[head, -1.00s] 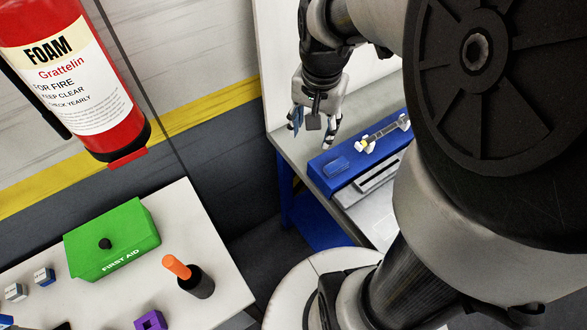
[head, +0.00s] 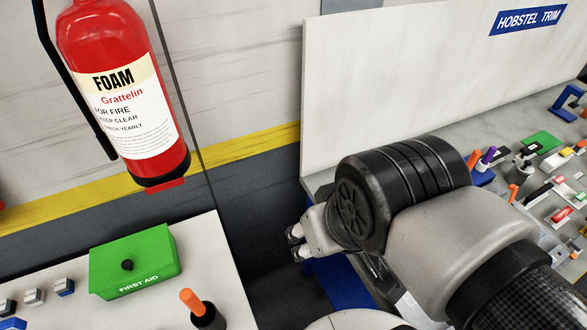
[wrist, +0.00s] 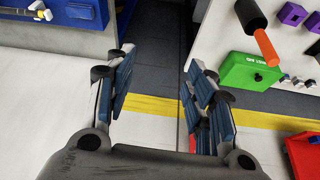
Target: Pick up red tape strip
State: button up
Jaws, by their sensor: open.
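I cannot single out the red tape strip with certainty. A small red piece (head: 562,214) lies among the parts on the right-hand bench in the head view, but it is too small to identify. My gripper (head: 297,243) shows in the head view between the two benches, partly hidden by my own arm. In the wrist view my gripper (wrist: 160,60) is open, with blue-padded fingers wide apart and nothing between them. A bit of red shows behind its right finger, probably the extinguisher.
A red extinguisher (head: 120,85) hangs on the wall. A green first-aid box (head: 135,262) and an orange-handled tool (head: 192,302) are on the left table. The right bench (head: 440,135) has a tall white back panel (head: 400,75) and many small parts. A dark floor gap separates the two.

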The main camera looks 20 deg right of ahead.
aim_at(564, 213)
jog(key=z, duration=2.65)
